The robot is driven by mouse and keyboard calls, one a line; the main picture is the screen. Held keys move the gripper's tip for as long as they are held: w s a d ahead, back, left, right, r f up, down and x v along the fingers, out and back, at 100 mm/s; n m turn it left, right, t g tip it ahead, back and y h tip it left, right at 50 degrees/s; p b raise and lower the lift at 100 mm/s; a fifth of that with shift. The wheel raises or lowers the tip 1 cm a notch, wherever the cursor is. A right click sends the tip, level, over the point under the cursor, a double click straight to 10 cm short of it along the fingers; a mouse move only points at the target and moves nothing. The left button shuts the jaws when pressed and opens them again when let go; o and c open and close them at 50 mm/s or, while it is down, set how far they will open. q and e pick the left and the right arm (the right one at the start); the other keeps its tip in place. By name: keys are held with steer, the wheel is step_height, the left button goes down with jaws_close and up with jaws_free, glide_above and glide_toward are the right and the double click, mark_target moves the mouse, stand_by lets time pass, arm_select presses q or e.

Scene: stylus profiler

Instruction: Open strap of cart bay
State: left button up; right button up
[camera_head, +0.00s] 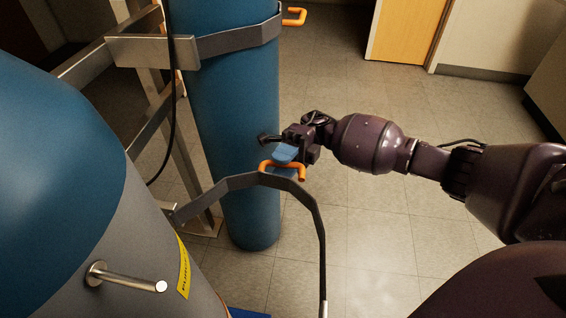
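A grey bent strap (225,188) with an orange handle (283,168) reaches out from the cart frame. It bends down on the right and ends near the bottom edge. In this view it crosses in front of a tall blue cylinder (232,110). A second grey strap (240,40) with an orange handle (294,17) lies across that cylinder higher up. My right gripper (285,153) is at the lower strap's orange handle, with a blue part just above the handle. Its fingers overlap the handle region, so I cannot tell whether they grip it. My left gripper is out of view.
The metal cart frame (155,52) stands at the left. A large blue and grey tank (60,140) with a metal peg (125,280) and yellow label fills the left foreground. A black cable hangs by the frame. Tiled floor (370,235) is open at centre; a wooden door (405,30) is behind.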

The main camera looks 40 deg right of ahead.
steer(key=shift+d, duration=0.15)
arm_select(q)
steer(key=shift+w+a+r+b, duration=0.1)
steer(key=shift+b, duration=0.25)
arm_select(e)
steer(key=v, duration=0.7)
steer(key=shift+w+d, duration=0.1)
